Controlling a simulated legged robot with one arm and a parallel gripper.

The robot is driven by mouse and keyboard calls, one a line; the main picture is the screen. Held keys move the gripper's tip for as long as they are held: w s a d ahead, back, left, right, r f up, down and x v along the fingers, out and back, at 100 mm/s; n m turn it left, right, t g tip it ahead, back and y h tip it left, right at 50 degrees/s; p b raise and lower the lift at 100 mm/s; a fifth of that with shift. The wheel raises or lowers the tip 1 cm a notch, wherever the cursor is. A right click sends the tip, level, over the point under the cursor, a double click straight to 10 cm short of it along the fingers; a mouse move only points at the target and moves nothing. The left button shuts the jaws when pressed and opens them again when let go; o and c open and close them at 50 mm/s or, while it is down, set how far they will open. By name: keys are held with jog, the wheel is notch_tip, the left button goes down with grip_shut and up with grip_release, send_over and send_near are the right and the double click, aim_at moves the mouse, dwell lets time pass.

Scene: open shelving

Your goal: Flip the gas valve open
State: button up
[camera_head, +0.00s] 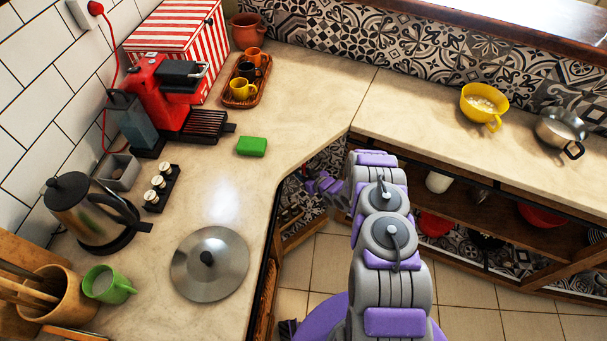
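My gripper (318,186), with purple parts at its end, is small in the picture, just below the countertop edge at the inner corner. It is in front of the open space under the counter. My grey and purple arm reaches up to it from the bottom of the picture. I cannot tell whether the fingers are apart or together, or whether they touch anything. I cannot make out a gas valve; the space under the corner is partly hidden by the countertop and my arm.
The countertop (300,110) overhangs the corner. Open lower shelves (500,225) with bowls stand at the right. A pot lid (210,278), a kettle (92,212) and a green sponge (251,146) are on the left counter. Tiled floor (318,268) shows beside my arm.

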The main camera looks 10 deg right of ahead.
grip_shut()
jog(key=shift+a, duration=0.1)
dwell(0.3)
